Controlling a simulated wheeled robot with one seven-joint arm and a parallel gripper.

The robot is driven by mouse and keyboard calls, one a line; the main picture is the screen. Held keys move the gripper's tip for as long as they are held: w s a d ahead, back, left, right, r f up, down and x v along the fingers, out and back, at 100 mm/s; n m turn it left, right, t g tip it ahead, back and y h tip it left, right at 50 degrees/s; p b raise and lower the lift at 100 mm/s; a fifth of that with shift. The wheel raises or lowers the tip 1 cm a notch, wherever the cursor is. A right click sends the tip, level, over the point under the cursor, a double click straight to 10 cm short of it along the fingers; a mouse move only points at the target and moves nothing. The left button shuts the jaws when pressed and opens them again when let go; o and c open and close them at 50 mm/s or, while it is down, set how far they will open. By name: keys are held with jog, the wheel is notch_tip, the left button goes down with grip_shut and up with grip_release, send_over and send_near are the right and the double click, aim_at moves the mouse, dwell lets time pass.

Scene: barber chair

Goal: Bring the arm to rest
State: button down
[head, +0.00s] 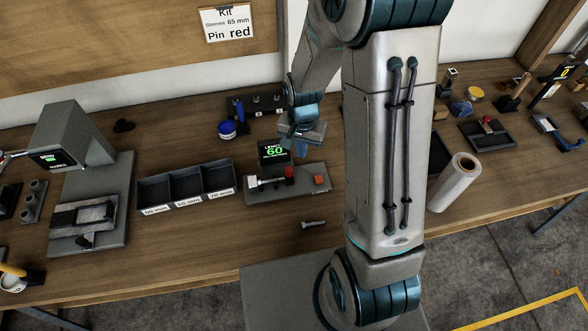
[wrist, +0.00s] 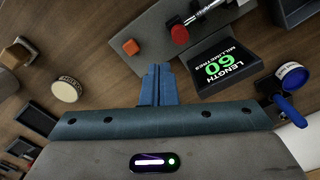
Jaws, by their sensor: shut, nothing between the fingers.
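My gripper (head: 302,150) hangs above the workbench (head: 150,235), behind the small gauge with the green "60" display (head: 272,152). In the wrist view my gripper (wrist: 157,70) shows two blue fingers pressed together with nothing between them. The gauge's display (wrist: 215,68) lies just right of the fingertips in that view. The gauge's grey base (head: 285,192) carries a red knob (head: 289,173) and an orange-red block (head: 320,181). My arm covers part of the bench at the centre right of the head view.
A three-part bin (head: 186,187) with length labels stands left of the gauge. A grey press-like machine (head: 75,135) stands further left. A loose bolt-like part (head: 313,224) lies in front of the gauge. A white roll (head: 455,182) and black trays (head: 486,134) are at right.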

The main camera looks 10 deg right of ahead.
dwell(0.3)
jog(key=s+d+r+n+t+b, duration=0.1)
jog(key=s+r+n+t, duration=0.1)
jog(key=s+r, duration=0.5)
jog(key=s+d+r+n+t+b, duration=0.1)
jog(key=s+r+n, duration=0.3)
jog(key=s+r, duration=0.3)
notch_tip(320, 180, up, 5)
jog(key=shift+s+d+r+t, duration=0.15)
jog(key=shift+s+d+t, duration=0.05)
jog(key=shift+d+t, duration=0.2)
jog(key=shift+s, duration=0.1)
dwell(2.6)
